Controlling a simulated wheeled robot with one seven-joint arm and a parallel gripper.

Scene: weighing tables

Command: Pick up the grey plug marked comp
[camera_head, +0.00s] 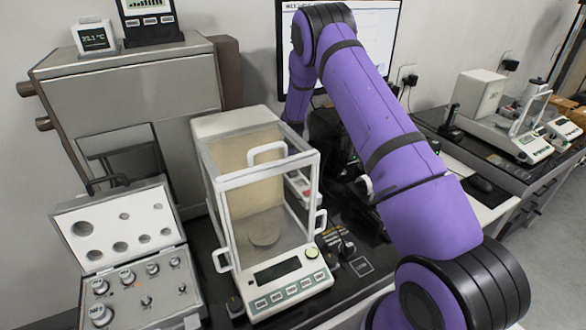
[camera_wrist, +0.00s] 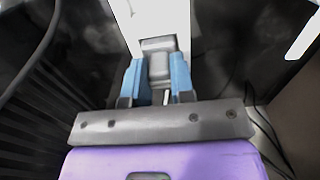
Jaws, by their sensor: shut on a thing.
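My gripper (camera_wrist: 157,82) shows in the wrist view with its two blue fingers closed on either side of a grey plug (camera_wrist: 159,66). The plug sits between the fingers, in front of a pale white surface (camera_wrist: 158,18). I cannot read any marking on it. Whether it still touches that surface or is clear of it, I cannot tell. In the head view my purple arm reaches toward the back of the bench, and the gripper and plug are hidden there.
A glass-sided balance (camera_head: 262,220) stands at the centre, with an open case of weights (camera_head: 150,312) to its left. A monitor (camera_head: 375,30) is behind my arm. Another balance (camera_head: 480,95) stands at the right. Cables hang at the wall and beside my gripper.

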